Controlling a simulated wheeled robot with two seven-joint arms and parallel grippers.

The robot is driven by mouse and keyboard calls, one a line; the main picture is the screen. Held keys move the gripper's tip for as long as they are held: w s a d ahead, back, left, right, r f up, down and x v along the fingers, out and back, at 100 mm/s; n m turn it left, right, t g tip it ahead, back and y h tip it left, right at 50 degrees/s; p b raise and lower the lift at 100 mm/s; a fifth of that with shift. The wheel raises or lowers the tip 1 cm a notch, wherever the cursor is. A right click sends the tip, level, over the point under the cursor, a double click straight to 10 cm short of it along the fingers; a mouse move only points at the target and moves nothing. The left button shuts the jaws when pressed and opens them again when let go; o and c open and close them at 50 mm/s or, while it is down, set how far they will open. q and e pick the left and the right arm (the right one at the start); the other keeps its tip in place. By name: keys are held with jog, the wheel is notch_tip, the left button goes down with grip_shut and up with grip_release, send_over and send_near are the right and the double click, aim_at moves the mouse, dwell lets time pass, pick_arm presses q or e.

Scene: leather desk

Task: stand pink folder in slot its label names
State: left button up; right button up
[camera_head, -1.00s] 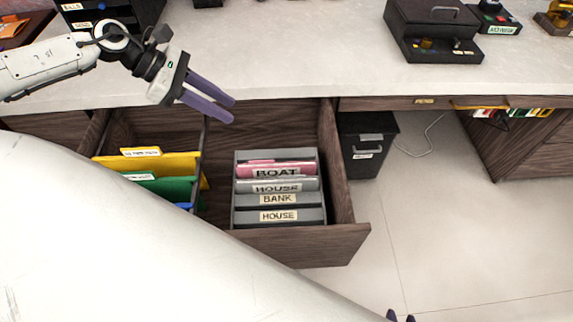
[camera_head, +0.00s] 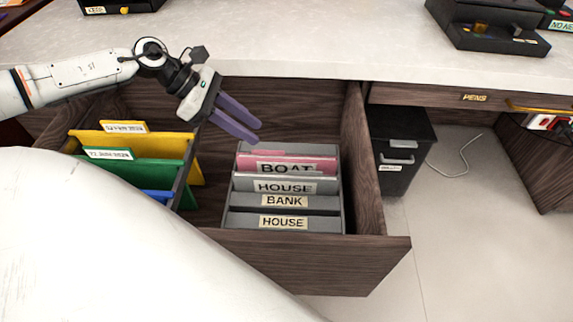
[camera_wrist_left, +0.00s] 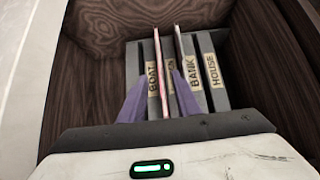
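The pink folder (camera_head: 302,163) stands in the back part of a grey slotted organizer (camera_head: 228,219) in the open drawer. A BOAT label shows at its front; I cannot tell whether it belongs to the folder or the slot. A grey folder (camera_head: 247,184) with a HOUSE label stands in front of it. The front dividers read BANK and HOUSE. My left gripper (camera_head: 257,132) is open and empty, above and behind the organizer. In the left wrist view its purple fingers (camera_wrist_left: 158,82) point toward the pink folder (camera_wrist_left: 161,70). My right gripper is out of view.
The wooden drawer (camera_head: 362,190) walls surround the organizer. Left of it hang yellow (camera_head: 150,143), green (camera_head: 130,172) and blue folders behind a partition. The pale desktop (camera_head: 320,45) lies behind. A black cabinet (camera_head: 397,165) stands right of the drawer.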

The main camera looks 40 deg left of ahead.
aim_at(283, 157)
pick_arm(q)
notch_tip(283, 157, down, 2)
jog(key=shift+w+d+f+b, duration=0.1)
jog(key=shift+b, duration=0.35)
jog(key=b+x, duration=0.1)
jog(key=x, duration=0.9)
grip_shut()
dwell(0.9)
